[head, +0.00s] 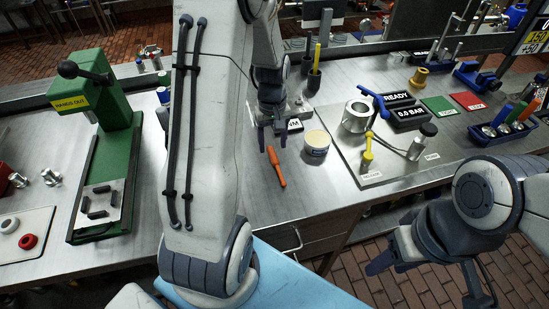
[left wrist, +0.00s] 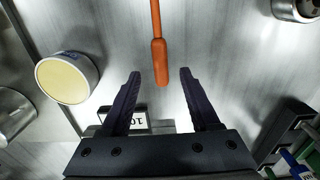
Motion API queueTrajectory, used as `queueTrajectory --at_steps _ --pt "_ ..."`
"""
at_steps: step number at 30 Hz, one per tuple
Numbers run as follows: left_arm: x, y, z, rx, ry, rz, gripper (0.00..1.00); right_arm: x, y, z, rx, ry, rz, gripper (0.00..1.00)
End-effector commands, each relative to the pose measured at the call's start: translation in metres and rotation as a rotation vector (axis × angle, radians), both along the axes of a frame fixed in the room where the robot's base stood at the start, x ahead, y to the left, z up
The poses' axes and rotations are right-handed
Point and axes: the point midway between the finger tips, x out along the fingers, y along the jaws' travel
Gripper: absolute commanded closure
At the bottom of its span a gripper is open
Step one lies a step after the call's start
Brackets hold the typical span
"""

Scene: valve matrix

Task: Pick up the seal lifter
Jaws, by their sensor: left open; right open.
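The seal lifter, which I take to be the orange-handled tool (head: 275,166), lies on the steel bench in the head view. In the left wrist view its handle (left wrist: 160,62) points down between my fingertips, with a thin shaft running off the top edge. My left gripper (head: 272,138) is open and empty above the bench, near one end of the tool. In the left wrist view the left gripper's fingers (left wrist: 160,75) stand either side of the handle end, apart from it. My right gripper (head: 426,285) is open and empty at lower right, beyond the bench's front edge.
A round tub with a yellow top (head: 317,143) stands just right of the tool; it also shows in the left wrist view (left wrist: 67,78). A labelled block (head: 295,125) is behind. A green press (head: 105,150) stands left. The valve plate (head: 375,176) lies right.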

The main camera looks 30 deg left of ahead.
Motion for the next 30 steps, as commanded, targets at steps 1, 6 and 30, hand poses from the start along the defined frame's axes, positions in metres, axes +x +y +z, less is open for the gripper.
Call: queueTrajectory --at_steps 1,6,30 --pt "-0.002 0.000 -0.008 -0.002 0.007 0.000 0.38 0.000 0.000 0.004 0.000 0.000 0.000 0.50" --pt "-0.002 0.000 -0.029 -0.001 0.003 0.000 0.38 0.000 0.000 0.006 0.000 0.000 0.000 0.50" --pt "-0.001 0.001 -0.031 0.001 -0.001 0.001 1.00 0.000 0.000 0.005 0.000 0.000 0.000 0.50"
